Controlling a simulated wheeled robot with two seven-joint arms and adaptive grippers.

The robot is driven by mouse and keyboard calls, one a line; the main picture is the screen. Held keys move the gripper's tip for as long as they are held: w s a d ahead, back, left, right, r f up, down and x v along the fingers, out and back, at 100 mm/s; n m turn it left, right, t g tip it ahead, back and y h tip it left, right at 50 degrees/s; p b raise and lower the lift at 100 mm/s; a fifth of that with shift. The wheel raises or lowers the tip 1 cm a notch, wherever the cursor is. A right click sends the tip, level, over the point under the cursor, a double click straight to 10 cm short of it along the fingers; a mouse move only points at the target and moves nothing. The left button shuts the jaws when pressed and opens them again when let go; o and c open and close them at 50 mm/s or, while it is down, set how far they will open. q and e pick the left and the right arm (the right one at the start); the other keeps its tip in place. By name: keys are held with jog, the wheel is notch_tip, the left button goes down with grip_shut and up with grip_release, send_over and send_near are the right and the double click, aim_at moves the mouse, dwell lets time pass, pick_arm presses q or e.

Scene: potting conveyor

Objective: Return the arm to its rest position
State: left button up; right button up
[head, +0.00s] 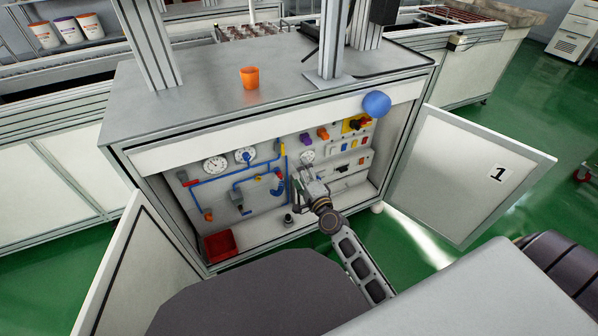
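One of my arms, which I take to be the right, reaches from the lower right into the open cabinet (171,158) under the worktop. Its gripper (299,182) is in front of the lower middle of the control panel (267,203). The fingers are small and overlap the panel parts behind them, so I cannot tell whether they are open, shut or touching anything. A small dark round knob or fitting (288,220) is just below and left of the gripper. My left gripper is not in view.
The left door (137,265) and right door (478,178) stand open on either side. A red bin (220,246) sits at the cabinet's lower left.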

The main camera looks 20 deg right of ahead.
dwell(0.7)
jog(key=s+a+f+n+g+y, duration=0.25)
jog(key=a+n+g, duration=0.2)
jog(key=n, duration=0.35)
jog(key=s+a+f+n+g+y, duration=0.2)
jog(key=s+a+n+g, duration=0.1)
jog(key=a+n, duration=0.4)
pick_arm(q)
jog(key=shift+p, duration=0.5)
pick_arm(e)
jog(key=s+f+n+g+h, duration=0.1)
jog(key=s+f, duration=0.3)
jog(key=s, duration=0.7)
jog(key=s+f+n+g, duration=0.3)
jog(key=s+f+g, duration=0.1)
jog(key=s, duration=0.7)
jog(key=shift+a+f+n+h, duration=0.25)
jog(key=shift+f+n+h, duration=0.15)
jog(key=shift+f, duration=0.1)
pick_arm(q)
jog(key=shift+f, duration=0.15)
pick_arm(e)
jog(key=shift+f, duration=0.1)
pick_arm(q)
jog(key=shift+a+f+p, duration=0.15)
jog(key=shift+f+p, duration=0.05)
jog(key=shift+p, duration=0.55)
pick_arm(e)
jog(key=shift+s+d+f, duration=0.1)
jog(key=shift+f, duration=0.1)
